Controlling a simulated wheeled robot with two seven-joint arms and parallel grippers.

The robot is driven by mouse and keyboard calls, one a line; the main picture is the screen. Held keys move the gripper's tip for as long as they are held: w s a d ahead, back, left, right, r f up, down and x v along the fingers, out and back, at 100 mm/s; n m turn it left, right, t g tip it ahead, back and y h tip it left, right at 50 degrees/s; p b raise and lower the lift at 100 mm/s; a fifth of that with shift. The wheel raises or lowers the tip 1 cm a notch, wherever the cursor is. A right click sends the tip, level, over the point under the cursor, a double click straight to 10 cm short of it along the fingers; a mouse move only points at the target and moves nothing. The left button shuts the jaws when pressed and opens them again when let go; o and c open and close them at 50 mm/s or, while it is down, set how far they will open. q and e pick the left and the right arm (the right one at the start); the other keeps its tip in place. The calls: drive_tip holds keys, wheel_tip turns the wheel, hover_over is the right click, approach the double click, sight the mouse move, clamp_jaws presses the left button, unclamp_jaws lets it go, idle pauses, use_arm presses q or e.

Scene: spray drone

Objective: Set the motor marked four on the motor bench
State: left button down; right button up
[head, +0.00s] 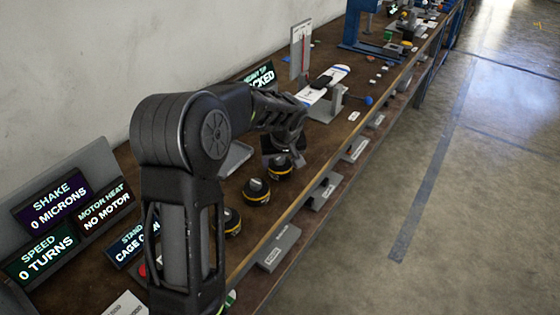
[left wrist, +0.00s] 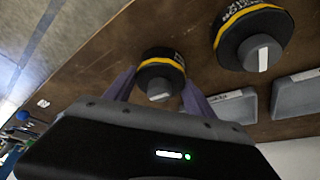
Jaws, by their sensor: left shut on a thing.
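Several black motors with yellow bands stand in a row on the brown workbench (head: 300,195). My left gripper (head: 281,160) is at the farthest visible one. In the left wrist view its two fingers (left wrist: 158,82) are closed on both sides of that motor (left wrist: 160,72). I cannot read a number on it, nor tell whether it is lifted. A second motor (head: 256,191) stands beside it, also in the left wrist view (left wrist: 252,38). A third motor (head: 232,221) is partly behind my arm. A display (head: 103,205) reads "MOTOR HEAT NO MOTOR". My right gripper is out of view.
Nearby displays read "SHAKE 0 MICRONS" (head: 52,204) and "SPEED 0 TURNS" (head: 40,252). A display starting "STAND" (head: 126,243) is partly hidden by my arm. Grey label blocks (head: 279,248) line the bench's front edge. A grey stand with a white board (head: 326,90) is farther along.

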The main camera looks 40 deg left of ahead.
use_arm(q)
drive_tip(key=shift+f, duration=0.15)
drive_tip(key=shift+c, duration=1.6)
unclamp_jaws()
drive_tip(key=b+v, duration=0.1)
drive_tip(key=v, duration=1.1)
drive_tip(key=shift+r, duration=0.25)
drive_tip(key=shift+w+a, duration=0.1)
